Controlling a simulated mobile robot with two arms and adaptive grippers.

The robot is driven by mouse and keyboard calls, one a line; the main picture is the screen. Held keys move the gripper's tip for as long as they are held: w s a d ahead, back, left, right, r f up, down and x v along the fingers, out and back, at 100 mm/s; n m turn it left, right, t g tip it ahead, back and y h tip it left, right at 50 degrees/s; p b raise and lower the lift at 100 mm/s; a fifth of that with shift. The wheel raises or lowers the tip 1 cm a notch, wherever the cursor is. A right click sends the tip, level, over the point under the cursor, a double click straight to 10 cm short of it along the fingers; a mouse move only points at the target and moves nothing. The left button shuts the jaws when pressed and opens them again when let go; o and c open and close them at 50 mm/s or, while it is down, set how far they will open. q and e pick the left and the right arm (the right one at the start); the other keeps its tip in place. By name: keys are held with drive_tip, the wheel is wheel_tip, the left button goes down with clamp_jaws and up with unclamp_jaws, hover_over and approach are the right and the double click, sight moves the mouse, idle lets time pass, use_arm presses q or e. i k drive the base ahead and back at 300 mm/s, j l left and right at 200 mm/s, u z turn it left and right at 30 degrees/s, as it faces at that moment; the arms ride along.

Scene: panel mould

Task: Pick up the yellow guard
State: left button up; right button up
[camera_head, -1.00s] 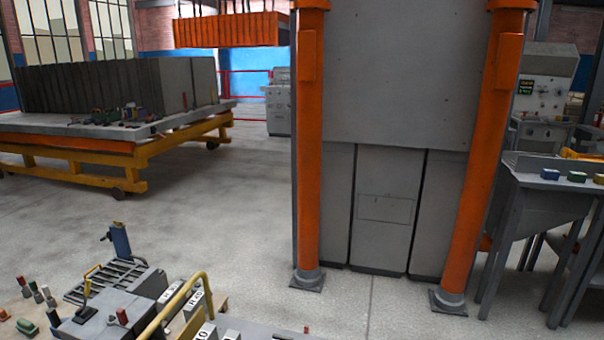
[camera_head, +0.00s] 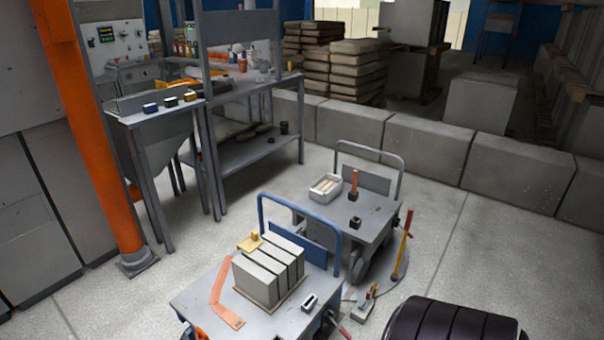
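A small flat yellow piece (camera_head: 250,242) with a raised part lies at the back left of the grey blocks (camera_head: 268,272) on the near cart. Another yellow thing (camera_head: 176,84), long and low, lies on the bench by the control panel, partly hidden behind the grey hopper stand. I cannot tell for sure which of them is the yellow guard. Neither of my grippers is in view.
The near cart (camera_head: 188,298) has a blue handle and carries an orange strip (camera_head: 223,303). A second cart (camera_head: 375,217) stands behind it. A yellow-and-red upright tool (camera_head: 403,245) stands to its right. Grey floor (camera_head: 480,245) is open at right, before a low block wall (camera_head: 425,150).

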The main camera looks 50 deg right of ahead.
sight(249, 244)
drive_tip(key=z, duration=1.35)
drive_tip(key=i+l+u, duration=0.35)
drive_tip(key=l+u, duration=0.2)
drive_tip(key=i+l+u, duration=0.1)
drive_tip(key=l+u, duration=0.15)
drive_tip(key=i+l+u, duration=0.1)
drive_tip(key=l+u, duration=0.15)
drive_tip(key=l, duration=0.2)
